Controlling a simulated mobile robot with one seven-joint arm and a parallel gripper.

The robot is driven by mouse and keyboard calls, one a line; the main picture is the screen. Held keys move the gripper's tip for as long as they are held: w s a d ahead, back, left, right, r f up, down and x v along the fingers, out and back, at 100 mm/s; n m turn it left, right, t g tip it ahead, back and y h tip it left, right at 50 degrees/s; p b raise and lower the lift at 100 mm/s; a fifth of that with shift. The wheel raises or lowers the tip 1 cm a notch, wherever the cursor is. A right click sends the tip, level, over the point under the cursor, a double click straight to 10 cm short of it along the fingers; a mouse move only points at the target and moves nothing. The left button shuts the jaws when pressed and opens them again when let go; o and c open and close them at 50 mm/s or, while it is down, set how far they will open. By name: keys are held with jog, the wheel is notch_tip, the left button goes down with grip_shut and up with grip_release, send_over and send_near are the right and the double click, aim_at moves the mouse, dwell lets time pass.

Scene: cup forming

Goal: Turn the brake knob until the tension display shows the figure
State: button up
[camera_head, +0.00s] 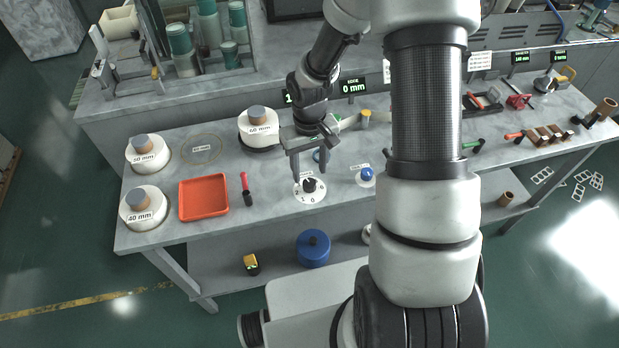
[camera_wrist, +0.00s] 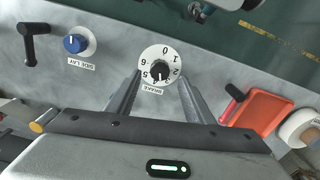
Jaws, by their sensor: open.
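The brake knob (camera_wrist: 158,70) is a small black knob on a white round dial numbered from 0 up, labelled BRAKE. In the head view the dial (camera_head: 309,197) lies flat on the bench near its front edge. My gripper (camera_head: 309,170) is open above it, pointing down. In the wrist view my gripper (camera_wrist: 158,84) has one finger on each side of the dial's lower part, with the knob between and apart from them. The pointer's exact figure is too small to read. I cannot tell which shows tension.
A blue side lay knob (camera_head: 367,174) stands right of the dial. An orange tray (camera_head: 204,197) and a red-handled tool (camera_head: 246,188) lie to the left. White rolls (camera_head: 258,126) stand farther back and left. The bench between dial and red-handled tool is clear.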

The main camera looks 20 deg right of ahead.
aim_at(309, 183)
jog(key=shift+f, duration=2.35)
